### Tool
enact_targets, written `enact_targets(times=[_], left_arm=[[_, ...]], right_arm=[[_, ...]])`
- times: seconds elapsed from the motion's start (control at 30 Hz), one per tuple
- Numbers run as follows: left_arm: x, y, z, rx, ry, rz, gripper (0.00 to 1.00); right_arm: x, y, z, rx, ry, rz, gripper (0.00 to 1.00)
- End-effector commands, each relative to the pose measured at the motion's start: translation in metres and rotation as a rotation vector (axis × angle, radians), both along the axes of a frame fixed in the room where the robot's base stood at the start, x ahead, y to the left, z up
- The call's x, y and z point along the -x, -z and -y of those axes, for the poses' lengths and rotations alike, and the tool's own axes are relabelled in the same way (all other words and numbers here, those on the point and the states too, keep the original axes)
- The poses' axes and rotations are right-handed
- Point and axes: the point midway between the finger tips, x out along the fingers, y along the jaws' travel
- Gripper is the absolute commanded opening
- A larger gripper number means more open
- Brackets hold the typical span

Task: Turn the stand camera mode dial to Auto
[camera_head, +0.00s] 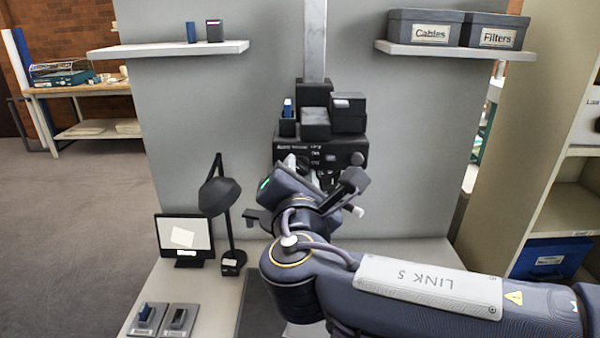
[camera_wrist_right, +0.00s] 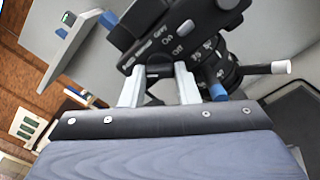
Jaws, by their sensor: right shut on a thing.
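The stand camera (camera_head: 322,125) is a black unit on a grey vertical column, with white labels reading Auto, Manual, Grey, On and Off. In the right wrist view its labelled face (camera_wrist_right: 180,30) is tilted. My right gripper (camera_wrist_right: 160,82) is shut on a small dark knob, the mode dial (camera_wrist_right: 159,71), beside the Auto and Manual labels. A finger stands on each side of the dial. Which label the dial points at cannot be told. In the head view my right arm and wrist hide the dial and the fingertips. My left gripper is not in view.
A lens with numbered rings (camera_wrist_right: 215,62) and a white-tipped lever (camera_wrist_right: 268,69) sit close to the right finger. A desk lamp (camera_head: 219,195), a monitor (camera_head: 184,237) and two small switch plates (camera_head: 178,320) stand on the bench left of my arm.

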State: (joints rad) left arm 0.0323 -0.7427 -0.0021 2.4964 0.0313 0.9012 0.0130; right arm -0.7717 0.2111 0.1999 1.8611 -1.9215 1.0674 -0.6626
Motion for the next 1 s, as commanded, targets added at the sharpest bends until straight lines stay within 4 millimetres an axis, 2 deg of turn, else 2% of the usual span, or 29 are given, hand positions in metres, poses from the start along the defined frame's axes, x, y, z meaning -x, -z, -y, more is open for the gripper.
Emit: enact_targets(times=[0.07,0.1,0.23,0.57,1.0], left_arm=[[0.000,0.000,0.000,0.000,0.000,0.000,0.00],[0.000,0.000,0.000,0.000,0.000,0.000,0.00],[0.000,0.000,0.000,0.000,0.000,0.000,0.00],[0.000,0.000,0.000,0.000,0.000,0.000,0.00],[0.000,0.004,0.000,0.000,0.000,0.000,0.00]], right_arm=[[0.000,0.001,0.000,0.003,0.000,-0.001,0.05],[0.000,0.001,0.000,0.003,0.000,-0.001,0.33],[0.000,0.001,0.000,0.002,-0.001,-0.001,0.50],[0.004,0.000,0.000,0.000,-0.001,0.001,0.50],[0.069,0.000,-0.001,0.001,-0.003,0.001,0.50]])
